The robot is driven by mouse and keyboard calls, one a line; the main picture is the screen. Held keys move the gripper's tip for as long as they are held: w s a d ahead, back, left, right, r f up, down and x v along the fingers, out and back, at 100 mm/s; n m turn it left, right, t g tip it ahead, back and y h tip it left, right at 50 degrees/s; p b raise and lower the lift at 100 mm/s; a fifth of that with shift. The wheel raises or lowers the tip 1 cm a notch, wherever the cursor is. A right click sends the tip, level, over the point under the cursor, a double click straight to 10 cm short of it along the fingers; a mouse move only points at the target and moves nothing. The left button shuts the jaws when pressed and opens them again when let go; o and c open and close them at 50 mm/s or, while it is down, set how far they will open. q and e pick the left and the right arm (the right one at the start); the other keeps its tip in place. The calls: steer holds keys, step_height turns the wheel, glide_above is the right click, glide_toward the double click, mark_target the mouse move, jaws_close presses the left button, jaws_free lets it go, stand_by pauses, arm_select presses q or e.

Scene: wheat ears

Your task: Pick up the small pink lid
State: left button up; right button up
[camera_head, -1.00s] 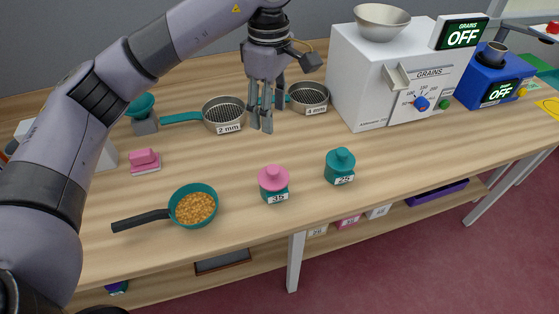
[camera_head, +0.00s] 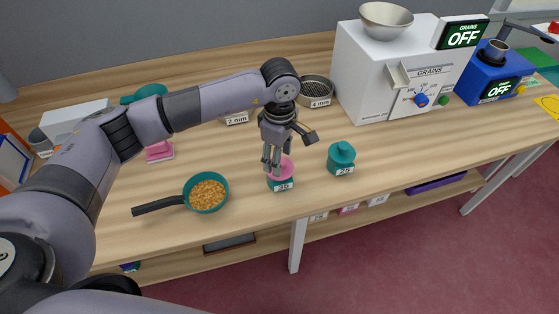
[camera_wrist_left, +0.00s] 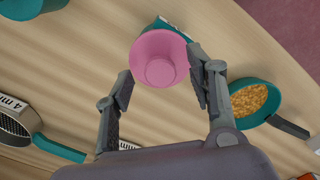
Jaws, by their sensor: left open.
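The small pink lid (camera_head: 286,167) sits on the teal jar labelled 35 (camera_head: 281,184) near the table's front edge. In the left wrist view the pink lid (camera_wrist_left: 160,60) shows from above as a round disc with a raised centre. My left gripper (camera_head: 271,168) is at the lid, its fingers pointing down. In the left wrist view the open fingers (camera_wrist_left: 160,88) stand on either side of the lid's lower part; the right finger is close to the rim. The jar is mostly hidden under the lid there. My right gripper is not in view.
A teal jar labelled 25 (camera_head: 341,160) stands to the right. A teal pan of grains (camera_head: 206,195) is to the left. Sieves (camera_head: 316,92), a white grain machine (camera_head: 370,75) and a blue device (camera_head: 487,82) stand behind. Bare table lies between the two jars.

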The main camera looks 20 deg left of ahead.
arm_select(q)
steer(key=shift+f, duration=0.95)
steer(key=c, duration=1)
steer(key=shift+r, duration=0.15)
